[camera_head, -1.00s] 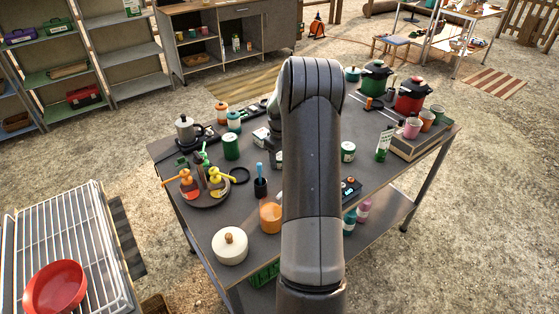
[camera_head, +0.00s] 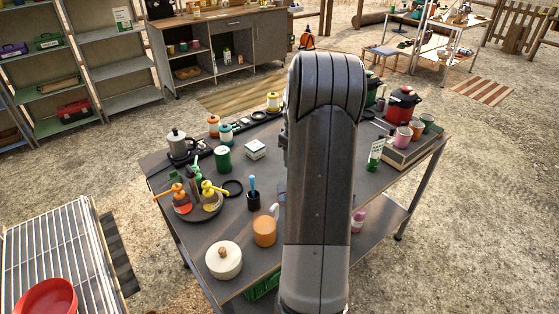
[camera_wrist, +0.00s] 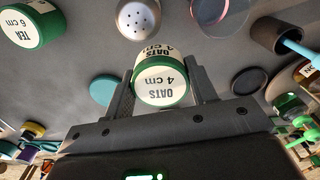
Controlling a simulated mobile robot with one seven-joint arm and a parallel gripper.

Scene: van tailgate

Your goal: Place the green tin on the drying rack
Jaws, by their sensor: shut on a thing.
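My gripper (camera_wrist: 160,90) is shut on a tin labelled "OATS 4 cm" (camera_wrist: 162,82), white with green bands, in the wrist view. One finger is on each side of it. In the head view, my arm hides the gripper and the held tin. A green and white tin labelled "TEA 6 cm" (camera_wrist: 32,24) shows in the wrist view. The drying rack (camera_head: 75,245), with pale wire bars, is at the lower left, apart from the table.
A red bowl (camera_head: 46,298) occupies the rack's near end; its far part is bare. On the table (camera_head: 190,232) stand a cream lidded pot (camera_head: 224,260), an orange mug (camera_head: 264,231), a tray of pump bottles (camera_head: 205,211) and a moka pot (camera_head: 180,143). Gravel separates table and rack.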

